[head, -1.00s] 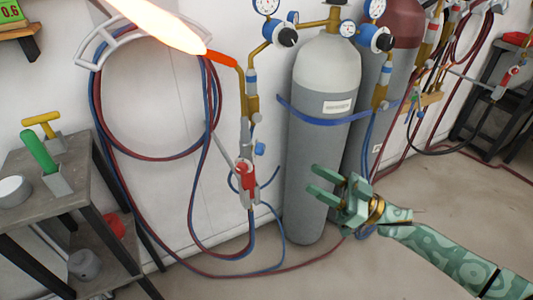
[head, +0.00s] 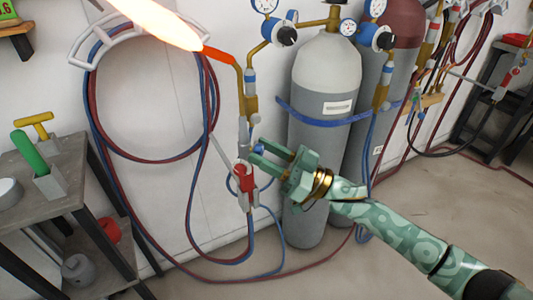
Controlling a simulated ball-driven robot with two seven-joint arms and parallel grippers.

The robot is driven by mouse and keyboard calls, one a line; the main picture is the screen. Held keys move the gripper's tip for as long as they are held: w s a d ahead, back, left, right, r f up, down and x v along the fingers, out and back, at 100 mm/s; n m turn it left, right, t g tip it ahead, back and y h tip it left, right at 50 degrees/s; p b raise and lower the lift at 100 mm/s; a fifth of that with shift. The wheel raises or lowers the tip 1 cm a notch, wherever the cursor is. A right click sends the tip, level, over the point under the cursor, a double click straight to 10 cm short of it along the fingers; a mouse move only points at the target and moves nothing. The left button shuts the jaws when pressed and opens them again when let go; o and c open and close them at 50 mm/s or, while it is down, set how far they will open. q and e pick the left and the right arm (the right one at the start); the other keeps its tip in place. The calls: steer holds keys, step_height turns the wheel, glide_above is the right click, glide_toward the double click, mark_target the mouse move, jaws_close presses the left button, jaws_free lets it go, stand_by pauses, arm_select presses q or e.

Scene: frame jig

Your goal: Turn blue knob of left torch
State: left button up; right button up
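The left torch (head: 245,85) hangs upright by the wall, with a large flame (head: 155,22) coming from its orange tip toward the upper left. Its red knob (head: 243,176) sits low on the handle. The blue knob (head: 258,149) sticks out to the right of the handle, just above the red one. My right gripper (head: 262,154) reaches in from the right with its fingers apart, and the blue knob shows at the fingertips. Whether the fingers touch the knob I cannot tell. My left gripper is out of view.
A grey gas cylinder (head: 325,75) with a blue strap stands right behind my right gripper. Red and blue hoses (head: 95,110) loop on the wall. A grey side table (head: 60,195) with tools stands at the left. Open floor (head: 440,190) lies to the right.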

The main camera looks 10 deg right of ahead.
steer(key=c, duration=0.7)
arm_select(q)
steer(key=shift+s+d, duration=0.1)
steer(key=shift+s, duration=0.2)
arm_select(e)
steer(key=shift+o, duration=0.2)
arm_select(q)
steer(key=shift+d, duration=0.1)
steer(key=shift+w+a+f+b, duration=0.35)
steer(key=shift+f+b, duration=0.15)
steer(key=shift+b, duration=0.25)
arm_select(e)
steer(key=shift+w+d+n+g+y, duration=0.15)
steer(key=shift+n+g, duration=0.7)
steer(key=shift+n, duration=0.85)
steer(key=shift+a+n+g+y, duration=0.15)
steer(key=shift+n+g, duration=0.65)
steer(key=shift+n, duration=0.9)
steer(key=shift+w+d+n+g+y, duration=0.15)
steer(key=shift+n+g, duration=0.7)
steer(key=shift+n, duration=0.85)
steer(key=shift+s, duration=0.1)
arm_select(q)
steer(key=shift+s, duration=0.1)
arm_select(e)
steer(key=o, duration=1)
